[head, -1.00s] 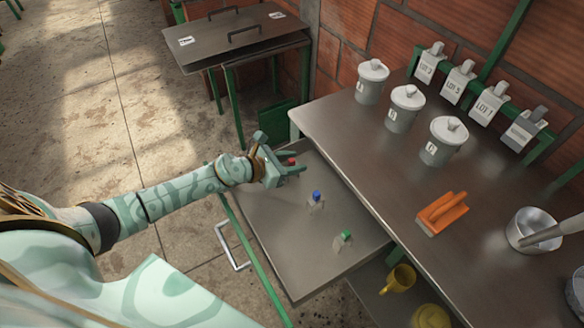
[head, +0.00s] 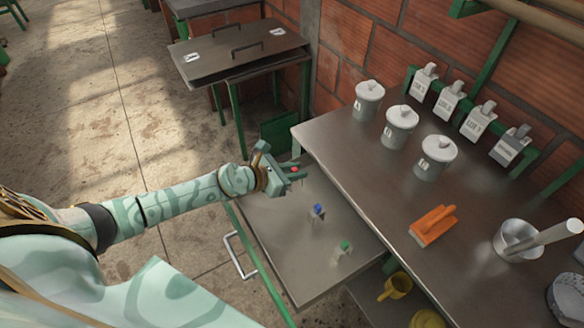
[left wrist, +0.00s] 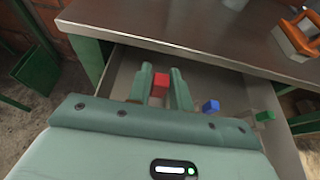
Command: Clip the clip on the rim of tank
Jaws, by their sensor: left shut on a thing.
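My left gripper (head: 297,172) is shut on a red clip (head: 295,169) at the far end of the open drawer (head: 288,235). In the left wrist view the red clip (left wrist: 160,86) stands between the two fingers. A blue-topped clip (head: 318,209) and a green-topped clip (head: 345,245) are in the drawer, nearer to me; both also show at the right in the left wrist view (left wrist: 211,106). My right gripper is out of view.
The metal worktop (head: 345,140) lies right of the drawer. On it stand three lidded white canisters (head: 399,128), an orange-handled tool (head: 433,224) and a metal pot (head: 512,238). Labelled containers (head: 447,102) hang at the brick wall. Open floor (head: 95,150) lies to the left.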

